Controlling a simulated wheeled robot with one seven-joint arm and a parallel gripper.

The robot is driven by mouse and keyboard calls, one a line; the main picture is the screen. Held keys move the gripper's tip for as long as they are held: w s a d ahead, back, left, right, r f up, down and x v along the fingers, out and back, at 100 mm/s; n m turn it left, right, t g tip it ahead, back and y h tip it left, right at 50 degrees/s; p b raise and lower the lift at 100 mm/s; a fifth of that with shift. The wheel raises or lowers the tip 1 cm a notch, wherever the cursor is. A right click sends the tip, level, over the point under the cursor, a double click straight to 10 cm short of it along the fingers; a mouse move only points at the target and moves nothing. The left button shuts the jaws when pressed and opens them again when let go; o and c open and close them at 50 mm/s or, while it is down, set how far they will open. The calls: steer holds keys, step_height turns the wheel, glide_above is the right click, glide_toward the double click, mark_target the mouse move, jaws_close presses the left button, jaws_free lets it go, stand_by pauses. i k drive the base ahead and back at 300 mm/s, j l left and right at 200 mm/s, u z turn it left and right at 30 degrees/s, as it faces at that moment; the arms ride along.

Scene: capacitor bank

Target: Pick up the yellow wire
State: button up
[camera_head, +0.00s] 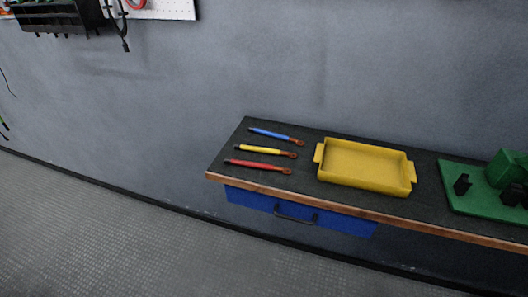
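The yellow wire (262,150) lies on the dark top of a workbench (306,190), at the bench's left end. It has a dark tip at its left and a copper-coloured end at its right. A blue wire (272,135) lies just behind it and a red wire (256,165) just in front. The three lie roughly parallel and apart from each other. My gripper is not in view.
A yellow tray (365,166) with side handles stands right of the wires and looks empty. A green board (474,195) with black and green parts is at the far right. A blue drawer (298,212) with a dark handle is under the bench. Floor at left is clear.

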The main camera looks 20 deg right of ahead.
mark_target(293, 156)
steer(key=i+j+z, duration=0.1)
steer(key=z, duration=0.6)
steer(key=i+j+z, duration=0.2)
steer(key=j+z, duration=0.25)
steer(key=j, duration=0.4)
steer(key=j+z, duration=0.45)
steer(key=j, duration=0.35)
steer(key=i+j, duration=0.05)
